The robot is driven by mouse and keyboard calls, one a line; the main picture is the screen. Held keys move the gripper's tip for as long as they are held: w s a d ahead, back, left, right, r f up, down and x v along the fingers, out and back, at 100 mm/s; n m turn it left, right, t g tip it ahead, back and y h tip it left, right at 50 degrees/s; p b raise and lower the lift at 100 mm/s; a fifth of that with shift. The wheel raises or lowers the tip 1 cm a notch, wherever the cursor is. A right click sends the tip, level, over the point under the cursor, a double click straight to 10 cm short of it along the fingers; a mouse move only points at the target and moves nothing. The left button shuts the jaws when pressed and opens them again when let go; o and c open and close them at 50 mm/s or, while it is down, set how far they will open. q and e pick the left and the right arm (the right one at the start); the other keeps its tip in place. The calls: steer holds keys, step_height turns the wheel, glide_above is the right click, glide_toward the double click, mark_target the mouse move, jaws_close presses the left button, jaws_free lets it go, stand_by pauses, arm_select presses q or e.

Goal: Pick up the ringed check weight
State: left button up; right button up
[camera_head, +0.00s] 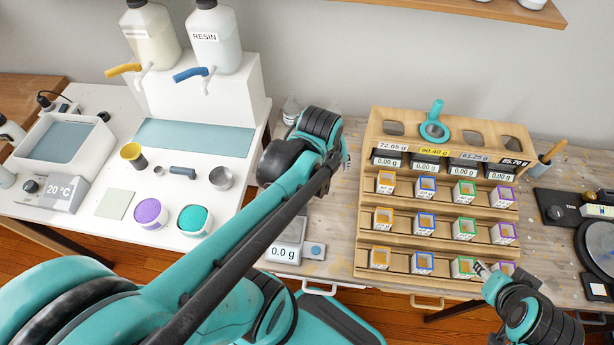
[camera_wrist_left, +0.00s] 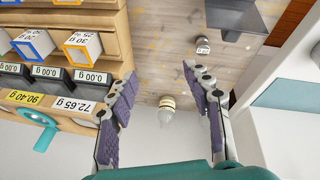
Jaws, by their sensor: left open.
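In the left wrist view, a small pale labelled piece with a dark band (camera_wrist_left: 202,46) stands on the wooden bench; it looks like the ringed check weight, but it is too small to be sure. My left gripper (camera_wrist_left: 160,76) is open and empty above the bench, its fingers apart, with this piece beyond the fingertips and touching neither. In the head view my left arm covers that part of the bench, and only an edge of the left gripper shows. My right gripper (camera_head: 481,267) is at the lower right by the front row of boxes; its finger opening is unclear.
A wooden rack (camera_head: 366,225) with coloured boxes and small displays stands right of the left gripper. A scale (camera_head: 283,253) reading 0.0 g is near the front. The white table (camera_head: 75,215) holds cups.

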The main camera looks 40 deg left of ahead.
arm_select(q)
steer(key=a+f+n+g, duration=0.1)
steer(key=a+f+n, duration=0.2)
steer(key=n, duration=0.1)
steer(key=w+a+f+n+g, duration=0.1)
steer(key=a+f+n, duration=0.2)
steer(key=a, duration=0.1)
steer(key=a+f+n+g, duration=0.1)
steer(key=a+f+n, duration=0.2)
steer(key=n, duration=0.1)
steer(key=shift+w+a+f+n+g+h, duration=0.15)
steer(key=shift+w+a+n+g+h, duration=0.15)
steer(key=shift+w+g+h, duration=0.1)
steer(key=shift+f, duration=0.25)
step_height(320, 180, down, 3)
steer(key=shift+s+r+b, duration=0.1)
steer(key=shift+b, duration=0.4)
steer(key=f+b, duration=0.2)
steer(key=f, duration=0.1)
steer(key=f+b, duration=0.1)
steer(key=f, duration=0.1)
steer(key=shift+d, duration=0.35)
steer(key=shift+r, duration=0.1)
steer(key=c, duration=1)
